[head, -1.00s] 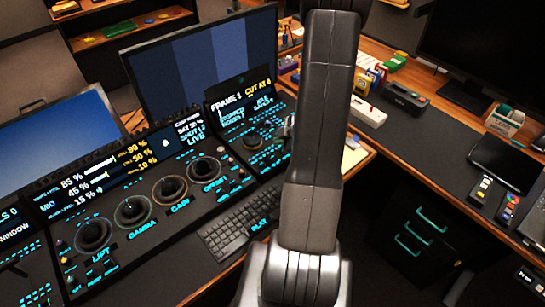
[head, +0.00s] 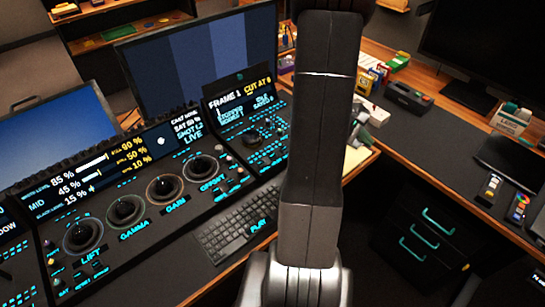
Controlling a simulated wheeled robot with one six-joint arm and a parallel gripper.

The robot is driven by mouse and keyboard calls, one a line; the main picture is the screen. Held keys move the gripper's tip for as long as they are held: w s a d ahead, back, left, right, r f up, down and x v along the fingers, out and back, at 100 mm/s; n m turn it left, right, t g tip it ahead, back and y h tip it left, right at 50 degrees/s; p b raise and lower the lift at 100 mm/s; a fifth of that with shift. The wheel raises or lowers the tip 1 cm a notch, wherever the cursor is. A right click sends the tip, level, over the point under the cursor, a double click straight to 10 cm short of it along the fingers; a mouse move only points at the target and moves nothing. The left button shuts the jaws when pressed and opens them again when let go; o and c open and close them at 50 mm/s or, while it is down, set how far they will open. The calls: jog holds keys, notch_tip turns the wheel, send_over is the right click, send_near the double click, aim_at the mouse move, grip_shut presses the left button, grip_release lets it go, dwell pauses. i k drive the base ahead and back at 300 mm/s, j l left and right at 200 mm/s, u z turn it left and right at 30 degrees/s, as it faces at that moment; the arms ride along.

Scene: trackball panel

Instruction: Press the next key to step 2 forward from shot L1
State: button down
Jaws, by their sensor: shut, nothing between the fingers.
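The control panel (head: 150,228) fills the left and middle, with several trackballs in rings labelled LIFT, GAMMA, GAIN and OFFSET. Its middle display (head: 122,165) shows percentages, LIVE and a small shot line that seems to read L2, though not surely. The right display (head: 238,105) reads FRAME 1 and CUT AT 8. Lit keys (head: 268,156) lie below it; I cannot pick out the next key by label. My arm stands upright in front of the panel's right end.
A keyboard (head: 232,232) lies in front of the panel. Monitors (head: 205,65) stand behind it. The right desk (head: 440,130) holds small boxes and devices, with a drawer unit (head: 430,240) below. My arm hides part of the panel's right edge.

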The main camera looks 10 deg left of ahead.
aim_at(271, 156)
jog(key=i+l, duration=0.1)
jog(key=l, duration=0.2)
jog(key=i+l, duration=0.1)
jog(key=l, duration=0.2)
jog(key=l+u, duration=0.25)
jog(key=j+u, duration=0.1)
jog(key=u, duration=1.3)
